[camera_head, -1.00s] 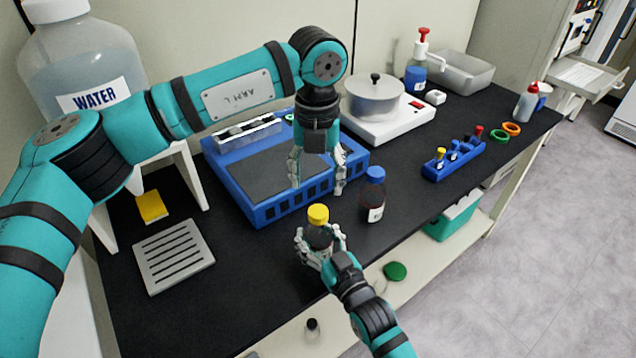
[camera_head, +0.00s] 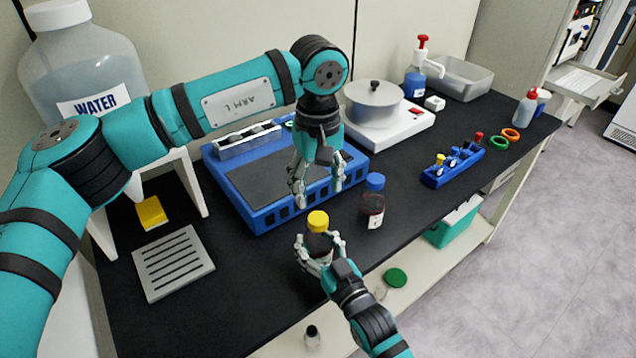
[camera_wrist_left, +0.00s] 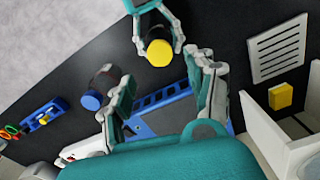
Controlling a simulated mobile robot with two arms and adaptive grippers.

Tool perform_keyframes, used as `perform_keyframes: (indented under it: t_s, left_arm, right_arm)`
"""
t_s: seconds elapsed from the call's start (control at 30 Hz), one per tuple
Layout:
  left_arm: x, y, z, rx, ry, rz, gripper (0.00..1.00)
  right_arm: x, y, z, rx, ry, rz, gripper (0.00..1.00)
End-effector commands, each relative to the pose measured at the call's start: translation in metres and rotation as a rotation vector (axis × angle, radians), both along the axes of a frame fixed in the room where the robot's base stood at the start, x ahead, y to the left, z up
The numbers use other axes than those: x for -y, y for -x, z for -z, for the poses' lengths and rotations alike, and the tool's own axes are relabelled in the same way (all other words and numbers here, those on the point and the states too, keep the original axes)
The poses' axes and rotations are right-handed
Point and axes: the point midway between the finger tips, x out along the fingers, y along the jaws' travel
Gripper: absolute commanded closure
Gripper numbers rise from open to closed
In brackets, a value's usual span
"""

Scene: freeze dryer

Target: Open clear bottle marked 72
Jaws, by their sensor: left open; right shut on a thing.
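A bottle with a yellow cap (camera_head: 318,221) and a dark-looking body stands upright at the bench's front edge; no number on it is readable. My right gripper (camera_head: 319,243) is shut around its body from the front. The yellow cap (camera_wrist_left: 159,53) is still on and also shows in the left wrist view. My left gripper (camera_head: 319,190) is open and empty, pointing down above and behind the cap, apart from it. Its two fingers (camera_wrist_left: 163,75) also show in the left wrist view. A second bottle with a blue cap (camera_head: 375,182) and dark red contents stands to the right.
A blue device (camera_head: 262,215) lies behind the bottles. A slotted grey plate (camera_head: 173,263) is at left. A blue rack (camera_head: 452,167) with small vials and a white balance-like device (camera_head: 405,125) with a pot are at right. The bench front is clear between these.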

Motion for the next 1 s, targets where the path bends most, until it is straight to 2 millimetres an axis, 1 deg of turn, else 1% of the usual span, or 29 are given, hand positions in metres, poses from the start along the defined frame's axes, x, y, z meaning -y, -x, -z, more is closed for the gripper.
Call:
perform_keyframes:
  t_s: [0.03,0.1,0.2,0.3,0.4,0.57,0.67,1.0]
  left_arm:
    - [0.000,0.000,0.000,0.000,0.000,0.120,0.44]
    - [0.000,0.000,0.000,0.000,0.000,0.300,0.44]
    - [0.000,0.001,0.000,0.000,0.000,0.533,0.44]
    - [0.000,0.001,0.000,0.000,0.000,0.719,0.44]
    - [0.000,0.001,0.000,0.000,0.000,0.852,0.44]
    - [0.000,0.001,0.003,0.000,0.000,0.953,0.44]
    - [0.000,0.001,0.011,-0.001,-0.001,0.967,0.44]
    - [0.000,0.001,0.063,-0.003,0.000,0.963,0.44]
  right_arm:
    - [0.000,0.000,0.000,0.000,0.000,0.000,1.00]
    - [0.000,0.000,0.000,0.000,0.000,0.000,1.00]
    - [0.000,0.000,0.000,0.000,0.000,0.000,1.00]
    - [0.000,0.000,0.000,0.000,0.000,0.000,1.00]
    - [0.000,0.000,0.000,0.000,0.000,0.000,1.00]
    - [0.000,0.000,0.000,0.000,0.000,0.000,1.00]
    - [0.000,0.000,0.000,0.000,0.000,0.000,1.00]
    - [0.000,0.000,0.000,0.000,0.000,0.000,1.00]
